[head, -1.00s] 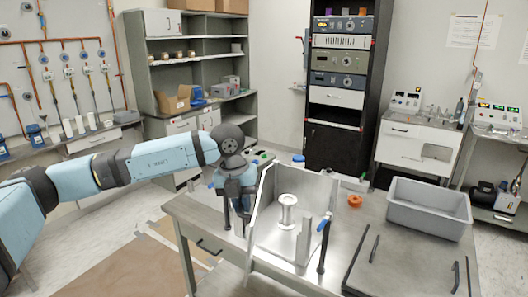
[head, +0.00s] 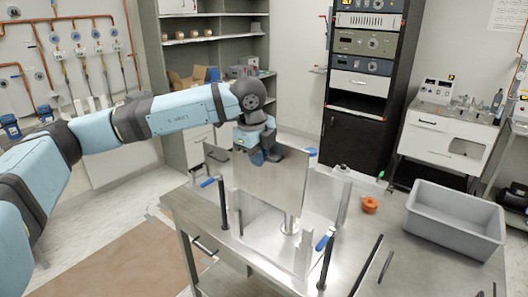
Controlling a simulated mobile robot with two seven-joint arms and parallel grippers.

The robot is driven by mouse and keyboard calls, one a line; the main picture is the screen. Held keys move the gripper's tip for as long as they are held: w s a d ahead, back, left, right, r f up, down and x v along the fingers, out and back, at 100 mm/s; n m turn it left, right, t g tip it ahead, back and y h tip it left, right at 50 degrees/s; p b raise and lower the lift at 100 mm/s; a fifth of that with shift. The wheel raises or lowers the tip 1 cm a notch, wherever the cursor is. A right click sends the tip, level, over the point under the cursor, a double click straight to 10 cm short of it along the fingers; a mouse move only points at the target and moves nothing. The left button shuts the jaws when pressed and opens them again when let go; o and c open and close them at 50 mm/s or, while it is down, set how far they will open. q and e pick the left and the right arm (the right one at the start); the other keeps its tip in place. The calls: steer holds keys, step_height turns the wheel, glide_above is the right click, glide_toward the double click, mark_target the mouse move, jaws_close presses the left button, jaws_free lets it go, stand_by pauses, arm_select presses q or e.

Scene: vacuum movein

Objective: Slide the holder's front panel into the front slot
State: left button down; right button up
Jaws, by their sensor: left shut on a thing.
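My left gripper (head: 260,157) is shut on the top edge of a flat grey metal panel (head: 272,185), which hangs upright over the table and faces me. The holder (head: 330,200) stands on the table behind and to the right of the panel, with upright metal walls and a base. A pale spool-shaped post (head: 289,226) shows partly below the panel's lower edge. A narrow upright plate (head: 303,248) stands at the front right of the holder. The panel hides much of the holder, and I cannot tell whether its lower edge touches a slot. My right gripper is not in view.
Dark posts with blue handles stand at the left (head: 223,205) and front right (head: 325,262) of the holder. An orange part (head: 370,205) and a grey bin (head: 455,220) are on the right of the metal table (head: 190,215). Shelves and an equipment rack stand behind.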

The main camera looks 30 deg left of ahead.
arm_select(q)
steer(key=s+x, duration=0.1)
steer(key=x, duration=0.2)
steer(key=b, duration=0.3)
glide_above(265, 193)
steer(key=s, duration=0.2)
steer(key=shift+s+x, duration=0.5)
steer(key=shift+x, duration=1.85)
steer(key=shift+a+f+b, duration=0.2)
steer(key=shift+f+b, duration=0.85)
steer(key=shift+f, duration=0.35)
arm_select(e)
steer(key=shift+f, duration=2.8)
arm_select(q)
steer(key=shift+w+r, duration=0.1)
steer(key=shift+w, duration=0.05)
steer(key=shift+w+d+r, duration=0.1)
steer(key=shift+w+d, duration=0.05)
steer(key=shift+w, duration=0.45)
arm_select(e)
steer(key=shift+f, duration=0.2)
